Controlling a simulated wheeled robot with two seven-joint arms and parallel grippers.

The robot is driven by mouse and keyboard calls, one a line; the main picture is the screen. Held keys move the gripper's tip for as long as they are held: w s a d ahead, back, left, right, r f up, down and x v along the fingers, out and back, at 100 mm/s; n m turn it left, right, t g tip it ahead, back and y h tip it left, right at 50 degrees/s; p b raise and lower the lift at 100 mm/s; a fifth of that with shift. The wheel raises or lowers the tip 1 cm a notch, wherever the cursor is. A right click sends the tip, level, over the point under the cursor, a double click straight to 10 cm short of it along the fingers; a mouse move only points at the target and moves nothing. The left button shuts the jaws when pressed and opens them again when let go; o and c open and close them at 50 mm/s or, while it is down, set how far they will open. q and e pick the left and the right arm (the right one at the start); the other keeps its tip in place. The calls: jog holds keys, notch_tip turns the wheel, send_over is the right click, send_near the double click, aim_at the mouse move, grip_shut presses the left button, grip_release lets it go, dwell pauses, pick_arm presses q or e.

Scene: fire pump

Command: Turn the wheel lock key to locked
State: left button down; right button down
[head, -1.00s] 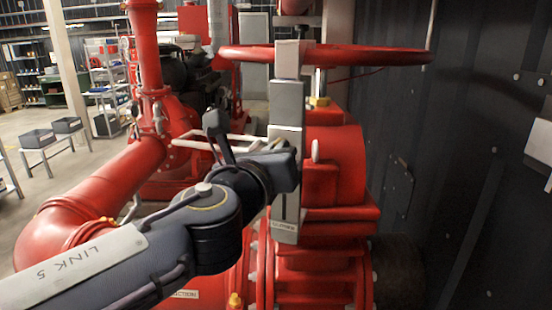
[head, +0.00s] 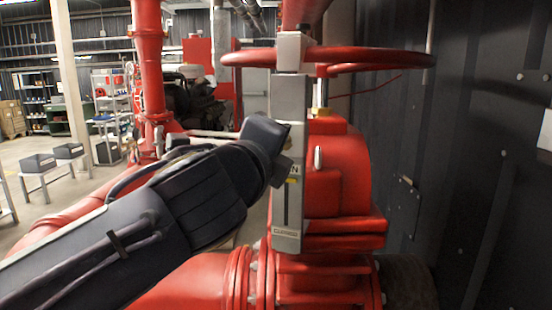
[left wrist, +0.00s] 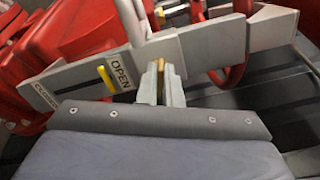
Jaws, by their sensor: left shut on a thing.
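A red handwheel (head: 330,56) sits on top of a tall grey bracket plate (head: 288,110), which stands upright in front of the red valve. In the left wrist view the plate (left wrist: 208,42) crosses at a slant, with an OPEN label, a CLOSED label at its left end and a yellow pointer (left wrist: 106,79) at OPEN. My left gripper (head: 284,160) is at the plate's left side. In the left wrist view its fingers (left wrist: 160,80) are shut on a small brass-coloured piece, apparently the key (left wrist: 160,64). Most of it is hidden between the fingers, so its turn angle cannot be told.
The red valve body (head: 340,175) is close behind the plate. A dark panelled wall (head: 470,150) stands near on the right. Red pipes run low at the left. Shelves (head: 108,100) and small tables with bins (head: 40,163) stand far off on open floor.

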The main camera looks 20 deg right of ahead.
pick_arm(q)
jog(key=shift+f+n+b, duration=0.15)
jog(key=shift+n+b, duration=1.15)
jog(key=shift+n, duration=0.9)
jog(key=c, duration=1.6)
grip_release()
jog(key=b+v, duration=0.1)
jog(key=v, duration=0.6)
jog(key=shift+s+a+b, duration=0.25)
jog(key=shift+s+b, duration=0.05)
jog(key=shift+s, duration=0.05)
jog(key=shift+w, duration=0.1)
